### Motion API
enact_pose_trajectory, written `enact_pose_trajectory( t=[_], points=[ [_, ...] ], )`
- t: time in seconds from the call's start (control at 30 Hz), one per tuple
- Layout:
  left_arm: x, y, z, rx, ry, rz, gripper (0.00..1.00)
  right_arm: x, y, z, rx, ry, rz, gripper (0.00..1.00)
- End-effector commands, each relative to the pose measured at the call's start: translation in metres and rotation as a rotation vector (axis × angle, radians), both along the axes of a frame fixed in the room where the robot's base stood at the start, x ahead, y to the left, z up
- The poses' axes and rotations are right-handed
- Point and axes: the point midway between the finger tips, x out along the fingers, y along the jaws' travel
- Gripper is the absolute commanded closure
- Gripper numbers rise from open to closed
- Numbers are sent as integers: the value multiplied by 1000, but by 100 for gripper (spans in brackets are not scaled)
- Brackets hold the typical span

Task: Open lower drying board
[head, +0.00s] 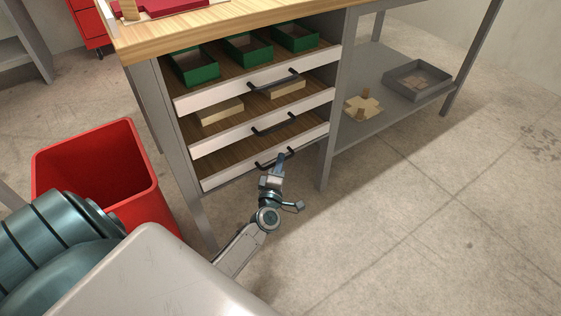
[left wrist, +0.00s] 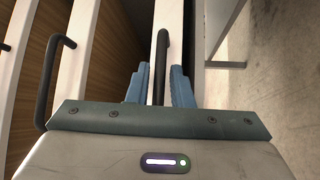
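The lower drying board (head: 228,175) is the bottom one of three wooden boards with white fronts under the bench. Its front also shows in the left wrist view (left wrist: 168,16). Its black bar handle (head: 264,163) runs between the blue fingers of my left gripper (head: 281,161) in the left wrist view (left wrist: 160,86). Narrow gaps show beside the bar, so the gripper looks open around it. The fingertips hide part of the handle in the head view. My right gripper is not in view.
The middle board (head: 221,139) bears light blocks; the top board (head: 217,96) bears green trays (head: 247,49). A red bin (head: 97,165) stands left. A grey shelf (head: 379,115) with a grey tray (head: 417,80) is right. Floor in front is clear.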

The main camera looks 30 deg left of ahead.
Motion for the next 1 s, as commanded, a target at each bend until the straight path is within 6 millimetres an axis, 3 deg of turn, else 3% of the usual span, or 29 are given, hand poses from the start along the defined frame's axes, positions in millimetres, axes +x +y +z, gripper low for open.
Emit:
enact_pose_trajectory(
  t=[0.13,0.43,0.57,1.0],
  points=[
    [10,5,1,1,0,0,80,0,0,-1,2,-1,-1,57],
    [12,5,2,1,0,0,80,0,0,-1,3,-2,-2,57],
    [12,5,2,1,1,0,100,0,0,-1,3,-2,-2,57],
    [7,-6,1,-2,3,0,100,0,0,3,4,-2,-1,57]
  ],
)
